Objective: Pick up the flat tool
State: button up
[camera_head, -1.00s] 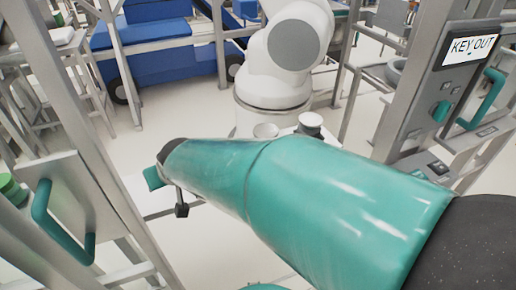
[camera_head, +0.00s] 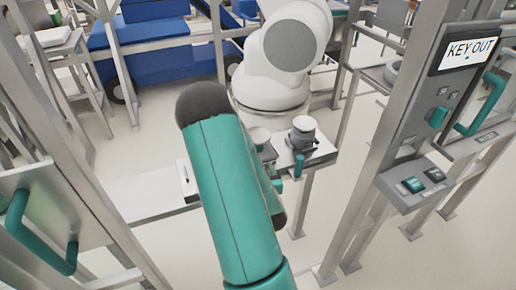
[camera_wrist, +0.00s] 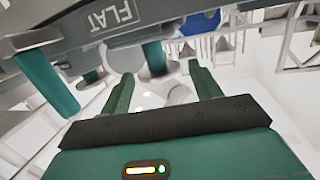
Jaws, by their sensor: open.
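In the wrist view, my gripper (camera_wrist: 162,82) has its two teal fingers apart, with nothing between them. A grey bar with a label reading FLAT (camera_wrist: 112,14) runs across the upper left. A short teal handle (camera_wrist: 154,58) hangs just beyond the fingers near this label, and a larger teal handle (camera_wrist: 45,82) is at the left. I cannot tell for certain which one is the flat tool. In the head view, small teal handles (camera_head: 298,167) show at a white rack (camera_head: 318,152) right of my arm. My gripper is hidden there.
A white robot arm (camera_head: 282,60) stands behind the rack. A grey post with a KEY OUT panel (camera_head: 470,50) is at the right. A gate with a teal handle (camera_head: 40,235) is at the left.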

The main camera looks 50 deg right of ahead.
aim_at(259, 150)
jog(key=shift+t, duration=0.3)
jog(key=x, duration=0.4)
jog(key=s+d+x, duration=0.1)
jog(key=x, duration=0.7)
jog(key=shift+d+f, duration=0.4)
jog(key=shift+d, duration=0.05)
grip_shut()
jog(key=shift+r, duration=0.1)
